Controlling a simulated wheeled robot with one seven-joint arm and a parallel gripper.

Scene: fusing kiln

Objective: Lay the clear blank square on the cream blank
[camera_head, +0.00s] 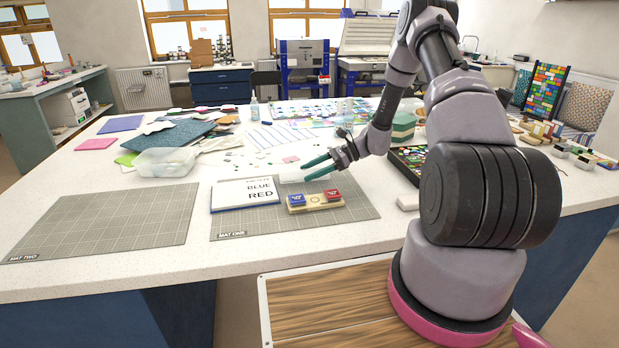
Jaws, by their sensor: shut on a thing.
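My gripper (308,168), with teal fingers pointing left, is above the back edge of mat one. It is shut on a thin pale piece (290,177), seemingly the clear blank square, which shows faintly at the fingertips. The piece is off the table; its exact outline is hard to make out. I cannot pick out the cream blank for certain. A small cream-coloured board (316,207) on mat one, below and in front of my gripper, bears a blue block (297,200) and a red block (332,196).
A white card reading BLUE and RED (232,195) lies left of the board on mat one (290,228). Mat two (100,225) is bare at the left. A clear tub (166,162) stands behind it.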

